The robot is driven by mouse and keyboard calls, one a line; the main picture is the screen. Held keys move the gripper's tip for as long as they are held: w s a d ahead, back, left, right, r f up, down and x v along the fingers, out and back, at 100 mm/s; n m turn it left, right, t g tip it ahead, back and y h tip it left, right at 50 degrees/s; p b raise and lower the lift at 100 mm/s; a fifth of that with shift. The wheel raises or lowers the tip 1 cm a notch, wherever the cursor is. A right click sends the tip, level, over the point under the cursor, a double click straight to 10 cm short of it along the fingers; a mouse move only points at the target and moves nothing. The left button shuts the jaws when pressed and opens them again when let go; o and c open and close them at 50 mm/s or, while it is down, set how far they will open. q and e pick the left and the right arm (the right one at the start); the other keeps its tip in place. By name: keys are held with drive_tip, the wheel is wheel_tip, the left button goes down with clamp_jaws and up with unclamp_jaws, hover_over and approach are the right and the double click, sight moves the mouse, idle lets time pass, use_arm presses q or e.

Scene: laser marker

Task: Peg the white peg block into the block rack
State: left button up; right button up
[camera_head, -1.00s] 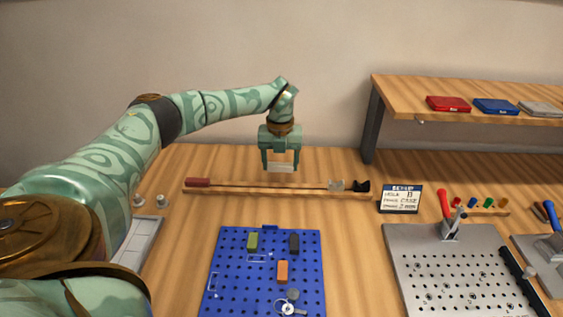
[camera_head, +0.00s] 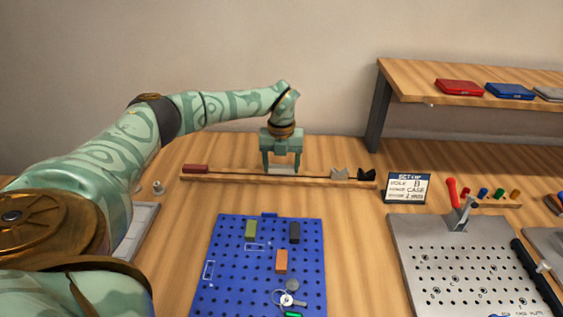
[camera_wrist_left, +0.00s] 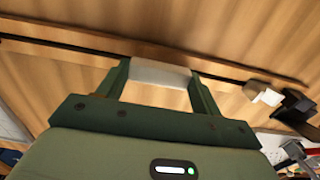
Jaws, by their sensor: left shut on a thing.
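The white peg block (camera_head: 282,169) is held crosswise between the fingertips of my left gripper (camera_head: 282,166). It also shows in the left wrist view (camera_wrist_left: 160,74), with one finger at each end. The long wooden block rack (camera_head: 225,180) lies across the back of the bench, with a dark slot along it. My gripper and the block are at the rack's middle; I cannot tell whether the block touches it. A red block (camera_head: 195,168) sits at the rack's left end. A pale notched piece (camera_head: 339,174) and a black one (camera_head: 366,175) are at its right end. My right gripper is not in view.
A blue pegboard (camera_head: 230,285) with green, black and orange blocks lies in front. A sign (camera_head: 407,188) stands right of the rack. A grey perforated plate (camera_head: 430,280) with a red-handled clamp is at right. A raised shelf (camera_head: 420,91) stands at back right.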

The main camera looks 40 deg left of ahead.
use_arm(q)
drive_tip(key=shift+f, duration=0.6)
drive_tip(key=o, duration=1)
drive_tip(key=shift+o, duration=0.2)
wheel_tip(320, 180, up, 16)
drive_tip(key=p, duration=0.5)
drive_tip(key=shift+r, duration=0.2)
drive_tip(key=shift+f, duration=0.1)
